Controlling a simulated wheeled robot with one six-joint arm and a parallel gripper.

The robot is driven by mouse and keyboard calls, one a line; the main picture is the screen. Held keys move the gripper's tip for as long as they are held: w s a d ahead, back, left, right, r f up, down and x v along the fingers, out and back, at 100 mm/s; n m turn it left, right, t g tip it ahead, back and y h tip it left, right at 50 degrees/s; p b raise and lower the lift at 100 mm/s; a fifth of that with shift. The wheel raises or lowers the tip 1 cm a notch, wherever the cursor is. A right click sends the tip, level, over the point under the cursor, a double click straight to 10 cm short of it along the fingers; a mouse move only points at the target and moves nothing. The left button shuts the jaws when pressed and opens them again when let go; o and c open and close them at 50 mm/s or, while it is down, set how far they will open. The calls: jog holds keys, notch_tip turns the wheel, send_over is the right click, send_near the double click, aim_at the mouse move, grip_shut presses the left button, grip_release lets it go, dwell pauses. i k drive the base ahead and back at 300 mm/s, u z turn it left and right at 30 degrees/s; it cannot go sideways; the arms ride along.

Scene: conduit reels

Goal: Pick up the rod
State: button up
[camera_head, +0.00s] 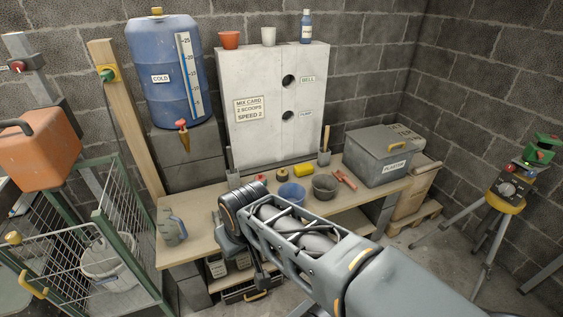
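I cannot pick out a rod for certain in the head view. A thin wooden stick (326,138) stands upright in a small grey holder at the back of the bench, and may be a handle. My arm reaches in from the bottom right over the bench's front. Its end, with my gripper (229,240), is above the bench's front edge, left of a blue bowl (291,193). The fingers are not clearly visible, so I cannot see whether they are open or hold anything. My arm hides part of the bench front.
A grey plaster bin (382,160) stands right. A green-framed cage (128,245) is left, a tripod (495,225) far right.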

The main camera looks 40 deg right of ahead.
aim_at(229, 150)
jog(key=z, duration=0.55)
jog(key=i, duration=1)
jog(key=u, duration=0.05)
